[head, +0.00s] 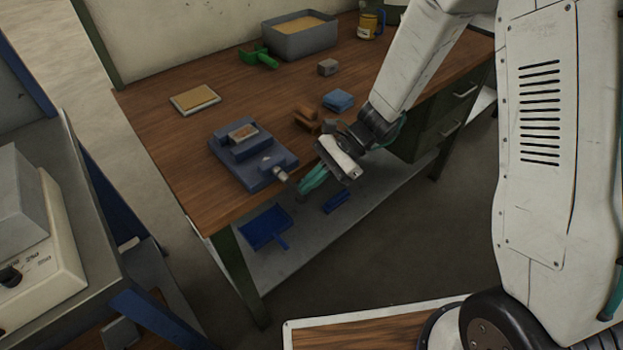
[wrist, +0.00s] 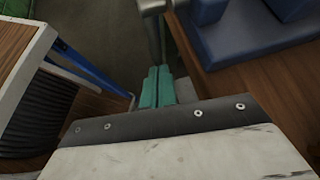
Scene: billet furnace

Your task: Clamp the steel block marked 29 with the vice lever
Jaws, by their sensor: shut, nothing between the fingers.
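The blue vice (head: 262,172) sits at the front edge of the wooden workbench. A steel block (head: 243,132) lies at its jaws; its number is too small to read. The vice's grey screw end (head: 281,173) juts past the bench edge, and in the wrist view a grey metal bar (wrist: 154,35), seemingly the lever, runs down from it. My gripper (head: 304,188), with teal fingers, is shut and empty just off the bench edge, beside the screw end. In the wrist view its fingertips (wrist: 157,70) are close to the bar; I cannot tell whether they touch.
Another small block (head: 327,67), brown blocks (head: 306,117), a blue block (head: 339,100), a pale-topped pad (head: 195,99), a green scoop (head: 259,58), a grey sand bin (head: 302,37) and a yellow mug (head: 371,25) stand on the bench. A blue dustpan (head: 266,226) lies on the shelf below.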

